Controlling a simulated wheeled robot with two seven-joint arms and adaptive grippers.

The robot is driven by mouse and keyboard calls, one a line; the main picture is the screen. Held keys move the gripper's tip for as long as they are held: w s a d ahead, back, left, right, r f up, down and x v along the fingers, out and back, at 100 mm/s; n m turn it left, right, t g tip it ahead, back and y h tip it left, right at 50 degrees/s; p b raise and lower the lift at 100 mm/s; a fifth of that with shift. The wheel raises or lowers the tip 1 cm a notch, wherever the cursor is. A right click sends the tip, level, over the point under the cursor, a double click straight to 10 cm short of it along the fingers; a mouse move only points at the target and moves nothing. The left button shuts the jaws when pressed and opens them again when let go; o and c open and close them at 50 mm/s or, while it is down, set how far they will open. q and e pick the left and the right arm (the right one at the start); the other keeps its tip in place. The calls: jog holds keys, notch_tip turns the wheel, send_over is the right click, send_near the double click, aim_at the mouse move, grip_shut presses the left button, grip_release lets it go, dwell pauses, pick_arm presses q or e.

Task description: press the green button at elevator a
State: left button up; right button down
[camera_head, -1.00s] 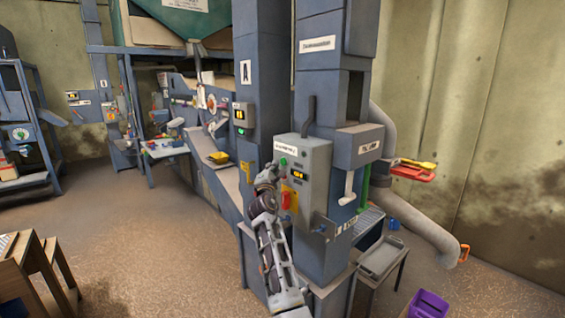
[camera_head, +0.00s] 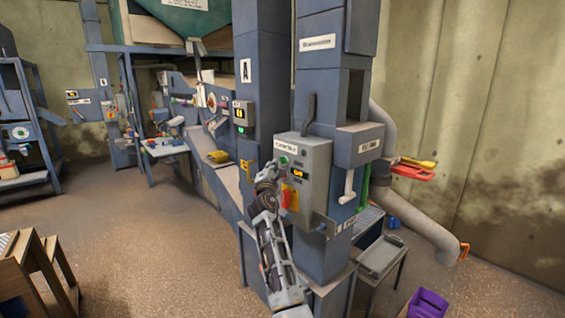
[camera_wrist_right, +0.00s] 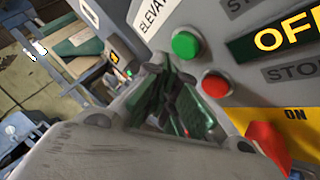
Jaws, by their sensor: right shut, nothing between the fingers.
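The grey control box (camera_head: 316,165) is on the front of the blue elevator column. In the head view its green button (camera_head: 283,160) is near the upper left of its face. The wrist view shows the green button (camera_wrist_right: 186,45) large, above a red button (camera_wrist_right: 215,84) and left of a display (camera_wrist_right: 285,37) reading OFF. My right gripper (camera_head: 272,170) is shut and empty. In the wrist view its fingertips (camera_wrist_right: 163,68) are just left of and below the green button; I cannot tell the gap in depth. My left gripper is not in view.
A red switch handle (camera_wrist_right: 268,145) sticks out low on the box, close to my gripper. A second column marked A (camera_head: 245,72) stands to the left with its own small panel (camera_head: 243,117). A grey tray (camera_head: 382,257) and a purple bin (camera_head: 428,304) are at the lower right.

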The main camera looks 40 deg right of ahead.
jog(key=shift+d+p, duration=0.35)
jog(key=shift+d, duration=0.6)
dwell(1.8)
jog(key=shift+a, duration=0.9)
dwell(0.4)
jog(key=a, duration=0.3)
jog(key=a+b, duration=0.1)
jog(key=a, duration=0.1)
jog(key=shift+s, duration=0.25)
dwell(0.4)
jog(key=shift+m, duration=0.3)
dwell(0.6)
